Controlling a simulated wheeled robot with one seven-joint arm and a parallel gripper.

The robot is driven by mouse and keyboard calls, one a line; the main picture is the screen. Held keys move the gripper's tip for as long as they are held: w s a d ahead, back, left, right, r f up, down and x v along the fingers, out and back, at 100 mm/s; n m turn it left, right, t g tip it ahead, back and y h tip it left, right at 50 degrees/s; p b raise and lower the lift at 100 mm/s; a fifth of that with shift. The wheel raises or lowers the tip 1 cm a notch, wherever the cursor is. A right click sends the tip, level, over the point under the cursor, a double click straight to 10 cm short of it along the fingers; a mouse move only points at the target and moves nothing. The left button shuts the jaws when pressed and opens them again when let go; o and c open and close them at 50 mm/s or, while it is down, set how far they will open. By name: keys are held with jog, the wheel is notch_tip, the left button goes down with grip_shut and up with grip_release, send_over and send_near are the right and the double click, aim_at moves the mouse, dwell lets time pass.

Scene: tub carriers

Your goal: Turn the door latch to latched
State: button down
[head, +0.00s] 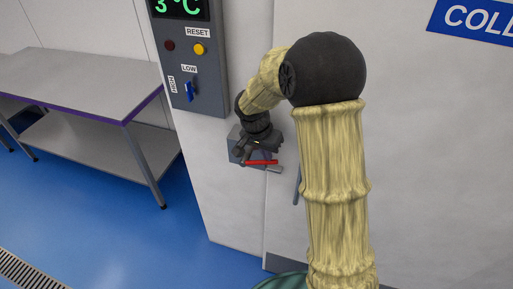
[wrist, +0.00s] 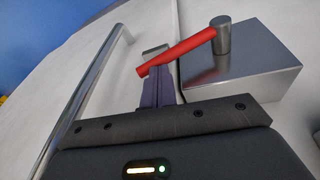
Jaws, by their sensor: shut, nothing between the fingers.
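The door latch is a red lever (head: 262,162) on a grey block (head: 235,146) fixed to the wall panel. In the wrist view the red lever (wrist: 180,50) runs from a metal pivot (wrist: 221,36) across the door seam. Its free end lies close beside a small grey catch (wrist: 155,51) on the door; whether it sits in the catch cannot be told. My gripper (head: 257,148) is at the latch. In the wrist view its shut fingers (wrist: 158,74) are right against or just short of the lever near its free end; contact is unclear. They hold nothing.
A long door handle bar (wrist: 87,92) stands close beside my gripper. A control box (head: 190,60) with a display, lamps and a blue switch hangs above the latch. A steel table (head: 75,85) stands at the left. The blue floor between is clear.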

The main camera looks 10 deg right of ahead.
jog(key=shift+r, duration=0.1)
jog(key=shift+r, duration=0.25)
jog(key=b+v, duration=0.2)
jog(key=v, duration=1.4)
jog(key=shift+r, duration=0.35)
jog(key=shift+s, duration=0.1)
jog(key=a+f+p, duration=0.1)
jog(key=p, duration=0.1)
jog(key=w+a+f+n+h+p, duration=0.1)
jog(key=f+p, duration=0.1)
jog(key=a+f+n+g+h+p, duration=0.1)
jog(key=p, duration=0.1)
jog(key=shift+w+f, duration=0.3)
jog(key=shift+d+f, duration=0.1)
